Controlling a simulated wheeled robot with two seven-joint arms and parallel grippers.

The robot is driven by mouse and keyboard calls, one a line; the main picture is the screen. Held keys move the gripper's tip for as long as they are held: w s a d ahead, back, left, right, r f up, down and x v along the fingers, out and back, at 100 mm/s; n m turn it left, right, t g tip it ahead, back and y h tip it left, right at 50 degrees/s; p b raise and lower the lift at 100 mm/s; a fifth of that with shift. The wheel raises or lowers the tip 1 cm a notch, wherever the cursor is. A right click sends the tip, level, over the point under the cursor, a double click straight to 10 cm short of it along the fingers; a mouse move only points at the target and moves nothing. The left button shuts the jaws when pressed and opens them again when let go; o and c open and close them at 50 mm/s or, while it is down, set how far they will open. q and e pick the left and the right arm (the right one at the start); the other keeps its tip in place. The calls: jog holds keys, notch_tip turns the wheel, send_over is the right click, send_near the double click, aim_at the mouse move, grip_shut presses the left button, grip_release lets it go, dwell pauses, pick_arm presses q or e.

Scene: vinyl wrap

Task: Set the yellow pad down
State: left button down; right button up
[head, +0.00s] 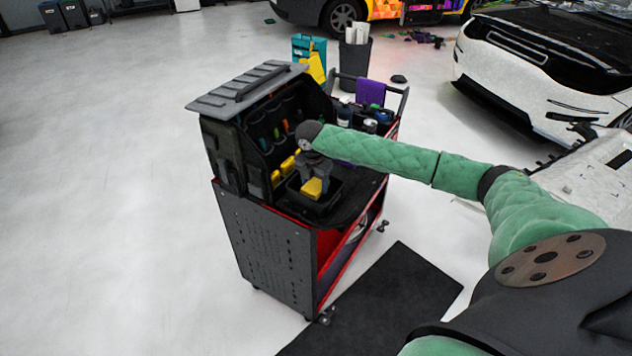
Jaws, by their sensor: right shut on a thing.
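The yellow pad (312,189) is at the fingertips of my right gripper (313,178), which points down and is shut on it. The pad is over or inside a small black tray (337,194) on the top of the tool cart (268,249); I cannot tell whether it touches the tray floor. Other yellow items (287,165) lie just behind the gripper, in the cart's organizer. My left gripper is not in view.
A black organizer with a grey lid (247,88) stands at the cart's back left. Bottles (344,110) and a purple cloth (370,92) are at the cart's far right. A dark mat (398,300) lies on the floor. A white car (545,75) stands at the right.

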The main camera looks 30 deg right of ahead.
jog(key=shift+f, duration=0.1)
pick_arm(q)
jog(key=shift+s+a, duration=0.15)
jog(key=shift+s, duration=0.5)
pick_arm(e)
jog(key=shift+f, duration=0.35)
jog(key=shift+f, duration=0.1)
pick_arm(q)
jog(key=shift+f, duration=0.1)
